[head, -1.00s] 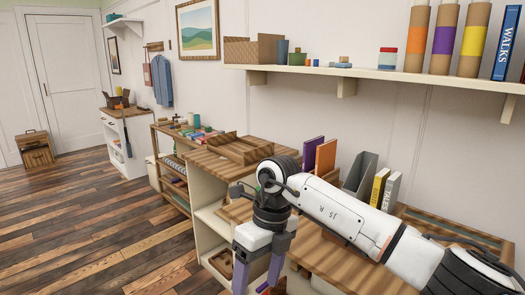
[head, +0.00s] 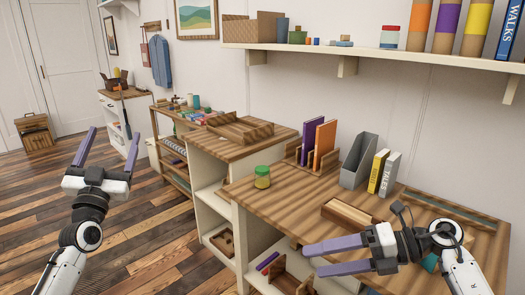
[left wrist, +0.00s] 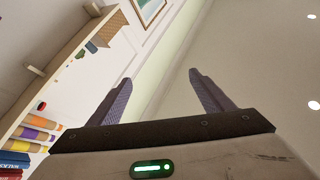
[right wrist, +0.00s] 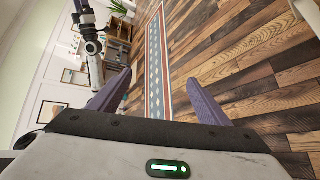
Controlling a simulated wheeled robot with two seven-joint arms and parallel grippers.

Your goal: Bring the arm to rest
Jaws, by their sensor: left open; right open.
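My left gripper (head: 108,160) is open and empty at the left of the head view, raised over the floor with its purple fingers pointing up. In the left wrist view its fingers (left wrist: 160,95) stand apart with only wall and ceiling beyond them. My right gripper (head: 310,258) is open and empty at the lower right of the head view, fingers pointing left in front of the desk. In the right wrist view its fingers (right wrist: 158,98) are apart, with plank floor and a striped rug between them.
The wooden desk (head: 270,210) holds a green-lidded jar (head: 262,177), a file holder (head: 358,160), books (head: 377,171) and a wooden box (head: 350,215). A wall shelf (head: 380,61) runs above. A lower unit (head: 200,150) stands to the left.

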